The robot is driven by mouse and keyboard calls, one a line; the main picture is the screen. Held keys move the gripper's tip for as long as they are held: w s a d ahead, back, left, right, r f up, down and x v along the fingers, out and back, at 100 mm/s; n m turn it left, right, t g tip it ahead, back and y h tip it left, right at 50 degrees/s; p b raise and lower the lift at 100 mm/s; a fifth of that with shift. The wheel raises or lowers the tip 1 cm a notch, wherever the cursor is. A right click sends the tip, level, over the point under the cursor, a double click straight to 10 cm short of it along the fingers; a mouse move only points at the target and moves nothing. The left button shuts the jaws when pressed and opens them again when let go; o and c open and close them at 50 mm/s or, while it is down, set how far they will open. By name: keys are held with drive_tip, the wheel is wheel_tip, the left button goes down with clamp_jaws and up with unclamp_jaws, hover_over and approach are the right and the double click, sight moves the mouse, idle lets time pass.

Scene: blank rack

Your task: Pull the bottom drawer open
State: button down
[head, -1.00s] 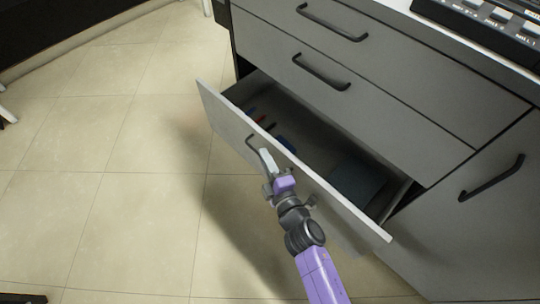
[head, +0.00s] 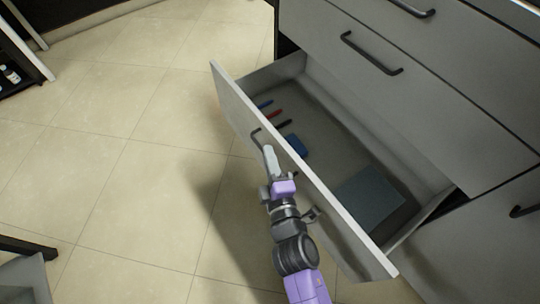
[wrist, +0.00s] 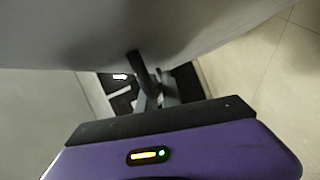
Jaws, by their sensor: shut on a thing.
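The bottom drawer (head: 308,178) of the grey cabinet stands far out, and its inside shows in the head view. My gripper (head: 268,156) is at the outer side of the drawer front, shut on the drawer's dark bar handle (head: 256,138). Part of the handle is hidden by the fingers. In the wrist view the handle (wrist: 141,70) runs from the grey drawer front (wrist: 170,30) down to my fingers.
The drawer holds several pens (head: 275,114), a blue block-like item (head: 297,146) and a flat grey-blue item (head: 368,197). Closed drawers with dark handles (head: 371,53) are above. The tiled floor (head: 120,150) left of the drawer is clear. A grey object (head: 25,278) stands at the lower left.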

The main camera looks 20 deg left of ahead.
drive_tip(key=c, duration=1.5)
unclamp_jaws()
drive_tip(key=p+v, duration=0.1)
drive_tip(key=v, duration=0.6)
drive_tip(key=shift+s+d+p, duration=0.25)
drive_tip(key=shift+s+p, duration=0.05)
drive_tip(key=shift+s, duration=0.05)
